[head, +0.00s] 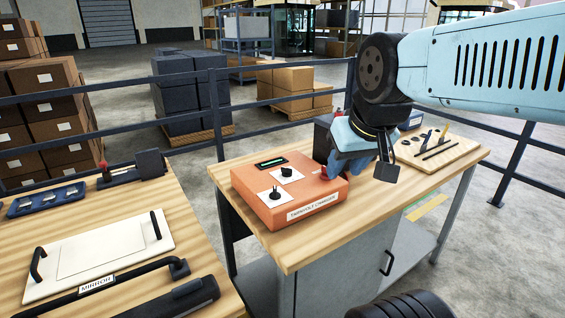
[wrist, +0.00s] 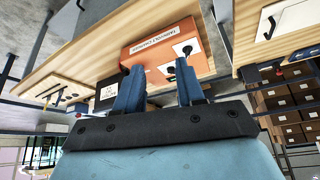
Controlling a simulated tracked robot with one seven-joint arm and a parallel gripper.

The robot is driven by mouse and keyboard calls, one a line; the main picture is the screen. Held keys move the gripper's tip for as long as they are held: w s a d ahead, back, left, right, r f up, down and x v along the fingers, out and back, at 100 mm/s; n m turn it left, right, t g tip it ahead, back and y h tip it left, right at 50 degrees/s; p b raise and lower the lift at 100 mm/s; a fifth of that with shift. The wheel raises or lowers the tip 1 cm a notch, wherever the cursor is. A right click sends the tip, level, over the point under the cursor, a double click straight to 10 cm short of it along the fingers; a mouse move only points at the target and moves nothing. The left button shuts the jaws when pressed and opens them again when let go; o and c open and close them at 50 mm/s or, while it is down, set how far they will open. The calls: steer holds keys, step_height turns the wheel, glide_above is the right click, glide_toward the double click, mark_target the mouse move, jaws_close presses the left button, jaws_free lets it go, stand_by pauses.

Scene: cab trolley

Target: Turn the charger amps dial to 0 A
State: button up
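The orange charger (head: 318,195) sits on the wooden top of the trolley, its label facing front. On its top are a small dark display (head: 270,163) and two black dials on white plates, a front dial (head: 276,194) and a rear dial (head: 287,172). Which one sets amps, and their settings, are unreadable. My gripper (head: 335,163) hangs by the charger's right end, apart from both dials. In the wrist view its blue fingers (wrist: 154,66) are spread with nothing held; the charger (wrist: 150,45) lies beyond them and the dials show near the right finger.
A dark box (head: 323,131) stands behind the charger. A wooden tool board (head: 436,146) lies to the right. A separate bench at left holds a white handled panel (head: 100,255) and a blue tray (head: 45,199). A rail runs behind the trolley.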

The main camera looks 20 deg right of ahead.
steer(key=shift+a, duration=0.1)
steer(key=m+g+y, duration=0.3)
steer(key=m, duration=2.4)
glide_above(287, 168)
steer(key=s+d, duration=0.4)
step_height(287, 168, down, 8)
steer(key=x, duration=1.3)
steer(key=shift+w+a+r, duration=0.1)
steer(key=shift+w+a, duration=0.05)
steer(key=shift+w, duration=0.25)
steer(key=shift+c, duration=0.2)
